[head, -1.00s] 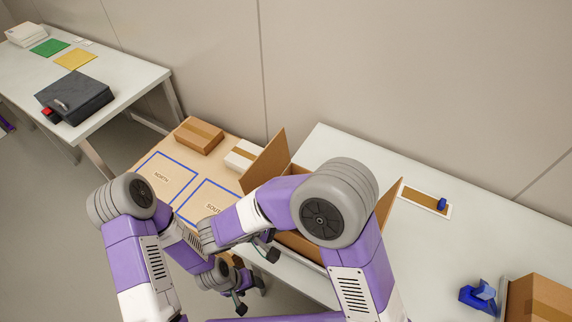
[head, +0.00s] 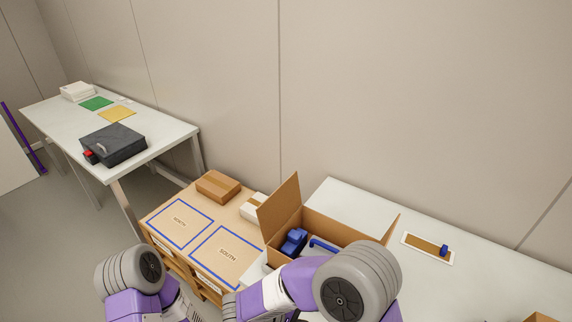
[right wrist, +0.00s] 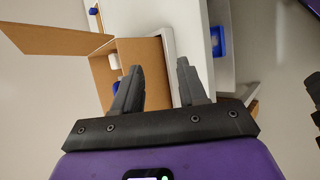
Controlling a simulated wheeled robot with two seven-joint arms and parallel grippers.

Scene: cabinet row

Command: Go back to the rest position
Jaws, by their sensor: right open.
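My right gripper (right wrist: 160,66) shows in the right wrist view, with its two dark fingers apart and nothing between them. In that view it is over the table side, with an open cardboard box (right wrist: 146,52) behind and left of the fingers. In the head view my purple and grey right arm (head: 358,285) is bent in front of the same open box (head: 283,206), and its gripper is hidden below the picture edge. My left arm (head: 135,280) is at the lower left, with its gripper out of view.
The box holds blue items (head: 293,241). A wooden surface with blue-outlined squares (head: 180,222) carries a brown carton (head: 217,186) and a white carton (head: 252,207). A white table (head: 480,270) with a brown-and-white tray (head: 428,248) is right. A dark case (head: 114,145) sits on the far table.

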